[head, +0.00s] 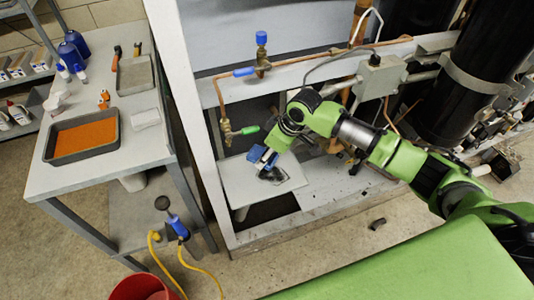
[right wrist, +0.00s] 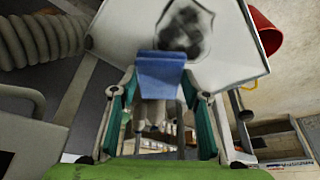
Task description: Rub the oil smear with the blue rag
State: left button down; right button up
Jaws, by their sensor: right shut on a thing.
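The blue rag (head: 256,153) is held by my right gripper (head: 264,158) over the white panel (head: 238,186) in the lower rack bay. In the right wrist view the rag (right wrist: 160,68) sits between the two fingers of the gripper (right wrist: 161,95). The dark oil smear (head: 275,175) is on the panel, just beside the rag and partly hidden by the gripper. In the right wrist view the smear (right wrist: 185,28) lies beyond the rag's far edge. I cannot tell whether the rag touches the panel. My left gripper is not in view.
A white rack post (head: 187,95) stands left of the panel. Copper piping with a green-handled valve (head: 248,130) runs close to my right gripper. A side table (head: 95,170) holds an orange-filled tray (head: 85,137). A red bucket (head: 143,288) stands on the floor.

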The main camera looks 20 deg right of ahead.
jog(key=shift+f, duration=0.6)
